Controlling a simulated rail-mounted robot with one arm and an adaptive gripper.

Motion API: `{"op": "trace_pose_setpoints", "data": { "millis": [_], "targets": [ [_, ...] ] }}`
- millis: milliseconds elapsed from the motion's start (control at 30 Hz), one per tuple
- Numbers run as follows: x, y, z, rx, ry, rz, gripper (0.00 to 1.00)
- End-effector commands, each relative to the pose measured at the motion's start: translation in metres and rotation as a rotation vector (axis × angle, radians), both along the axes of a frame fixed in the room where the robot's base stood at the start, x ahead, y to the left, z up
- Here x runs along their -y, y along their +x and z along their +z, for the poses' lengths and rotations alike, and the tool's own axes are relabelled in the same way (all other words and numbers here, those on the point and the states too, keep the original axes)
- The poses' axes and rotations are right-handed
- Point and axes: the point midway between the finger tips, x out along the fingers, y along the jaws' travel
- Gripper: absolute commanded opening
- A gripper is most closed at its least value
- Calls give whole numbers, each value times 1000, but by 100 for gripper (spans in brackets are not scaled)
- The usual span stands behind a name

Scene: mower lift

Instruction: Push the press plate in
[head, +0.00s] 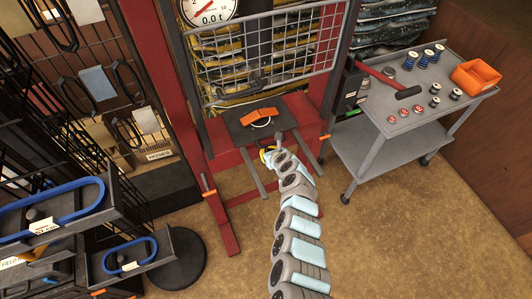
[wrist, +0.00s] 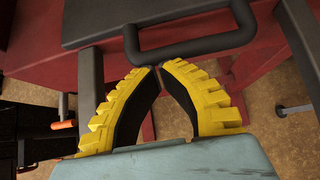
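The press plate (head: 240,132) is a dark flat slab on two rails at the front of the red press, partly drawn out towards me. In the wrist view the plate (wrist: 95,22) fills the top, with a dark bar handle (wrist: 205,45) on its front. An orange piece (head: 257,116) with a pale loop lies on the plate. My gripper (head: 267,150) is in front of the plate. In the wrist view its yellow fingers (wrist: 157,67) meet at the tips, with nothing seen between them. The tips are at the handle's lower edge; I cannot tell whether they touch it.
A mesh guard (head: 265,55) hangs above the plate, below a gauge (head: 208,8) showing 0.0 t. Red posts flank the press. A grey cart (head: 395,155) stands right, racks with blue-edged loops (head: 50,215) left. Carpet is clear in front.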

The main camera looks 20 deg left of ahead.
Motion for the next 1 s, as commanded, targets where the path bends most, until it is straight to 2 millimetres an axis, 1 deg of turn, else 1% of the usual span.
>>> {"op": "trace_pose_setpoints", "data": {
  "millis": [467, 767, 933, 1000],
  "targets": [
    [2, -3, 0, -2, 1, -1, 0],
    [14, -20, -1, 0, 2, 0, 0],
    [20, -34, -6, -3, 2, 5, 0],
    [22, -35, -1, 1, 2, 7, 0]
  ]
}}
